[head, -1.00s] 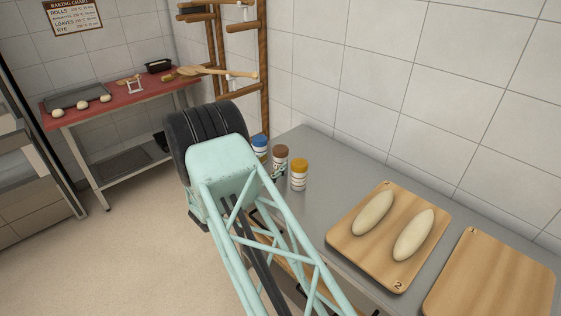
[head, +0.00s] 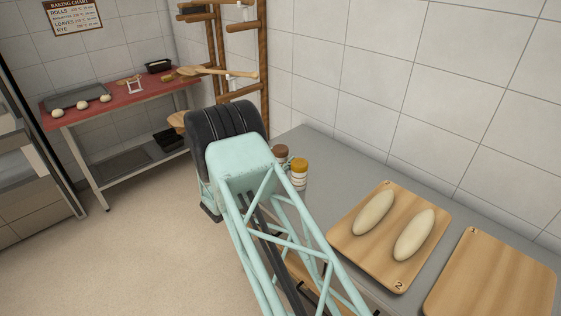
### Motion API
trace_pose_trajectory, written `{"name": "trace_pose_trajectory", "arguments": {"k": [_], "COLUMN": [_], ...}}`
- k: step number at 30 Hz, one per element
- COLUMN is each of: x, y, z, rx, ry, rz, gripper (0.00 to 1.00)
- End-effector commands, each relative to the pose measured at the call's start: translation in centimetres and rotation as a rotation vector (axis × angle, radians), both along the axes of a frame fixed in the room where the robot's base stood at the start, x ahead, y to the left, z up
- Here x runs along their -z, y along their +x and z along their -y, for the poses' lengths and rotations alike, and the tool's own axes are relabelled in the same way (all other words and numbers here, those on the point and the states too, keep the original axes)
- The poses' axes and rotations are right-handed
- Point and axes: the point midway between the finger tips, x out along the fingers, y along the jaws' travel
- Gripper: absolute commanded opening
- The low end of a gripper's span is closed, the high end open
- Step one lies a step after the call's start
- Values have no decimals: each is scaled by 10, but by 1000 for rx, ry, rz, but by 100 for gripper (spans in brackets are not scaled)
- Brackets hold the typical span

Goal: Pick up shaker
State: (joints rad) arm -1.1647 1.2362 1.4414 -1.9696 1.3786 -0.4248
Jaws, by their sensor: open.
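Two shakers show on the grey counter (head: 314,146), just right of my arm. One has a brown lid (head: 281,151) and its body is mostly hidden behind my arm. The other has a yellow lid and a white body with bands (head: 299,176), and stands upright with its lower part partly covered. A blue-lidded shaker seen earlier is now hidden behind my arm. My gripper is hidden behind my own arm, so its place relative to the shakers does not show.
A board marked 2 (head: 345,233) with two dough loaves (head: 373,212) and an empty board marked 1 (head: 490,280) lie on the counter to the right. A tiled wall borders it. A wooden rack (head: 264,60) and a red-topped table (head: 125,94) stand behind.

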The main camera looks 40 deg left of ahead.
Motion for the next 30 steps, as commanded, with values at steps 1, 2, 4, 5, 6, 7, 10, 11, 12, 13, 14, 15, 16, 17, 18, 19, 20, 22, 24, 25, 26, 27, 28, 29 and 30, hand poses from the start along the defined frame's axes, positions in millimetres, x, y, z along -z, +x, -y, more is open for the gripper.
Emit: {"name": "trace_pose_trajectory", "arguments": {"k": [1,2,4,5,6,7,10,11,12,13,14,15,16,17,18,19,20,22,24,25,26,27,28,29,30], "x": [0,0,0,0,0,0,0,0,0,0,0,0,0,0,0,0,0,0,0,0,0,0,0,0,0], "y": [3,5,7,7,7,7,7,7,7,7,7,7,7,7,7,7,7,7,7,7,7,7,7,7,7], "z": [0,0,0,0,0,0,0,0,0,0,0,0,0,0,0,0,0,0,0,0,0,0,0,0,0], "rx": [1,0,0,0,0,0,0,0,0,0,0,0,0,0,0,0,0,0,0,0,0,0,0,0,0], "ry": [0,0,0,0,0,0,0,0,0,0,0,0,0,0,0,0,0,0,0,0,0,0,0,0,0], "rz": [0,0,0,0,0,0,0,0,0,0,0,0,0,0,0,0,0,0,0,0,0,0,0,0,0], "gripper": [51,51,51,51,51,51,51,51,51,51,51,51,51,51,51,51,51,46,40,37,34,31,28,25,22]}}
